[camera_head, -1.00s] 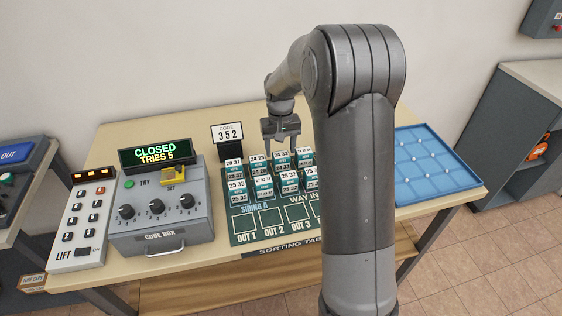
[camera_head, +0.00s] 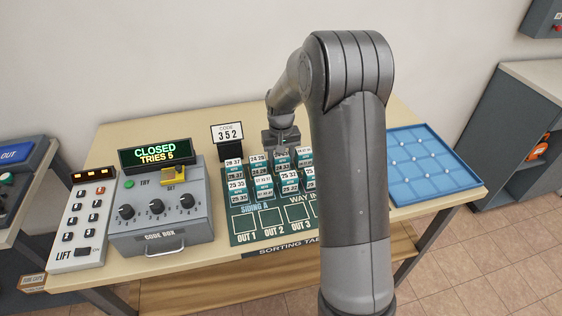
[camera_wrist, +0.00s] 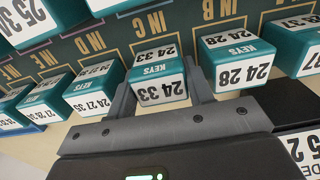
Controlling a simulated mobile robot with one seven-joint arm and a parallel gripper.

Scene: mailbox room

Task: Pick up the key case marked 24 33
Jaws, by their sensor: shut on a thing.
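The key case marked 24 33 (camera_wrist: 158,83) is a teal block with white labels, in the back row on the sorting board. My gripper (camera_wrist: 162,90) is around it in the wrist view, one finger on each side, shut on it. The case marked 24 28 (camera_wrist: 233,63) stands right beside one finger.
Several other key cases (camera_head: 237,188) stand close around on the sorting board (camera_head: 243,237). A code sign reading 352 (camera_head: 228,133) stands behind them. The grey code box (camera_head: 160,215) is to the left, and a blue tray (camera_head: 430,165) is to the right.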

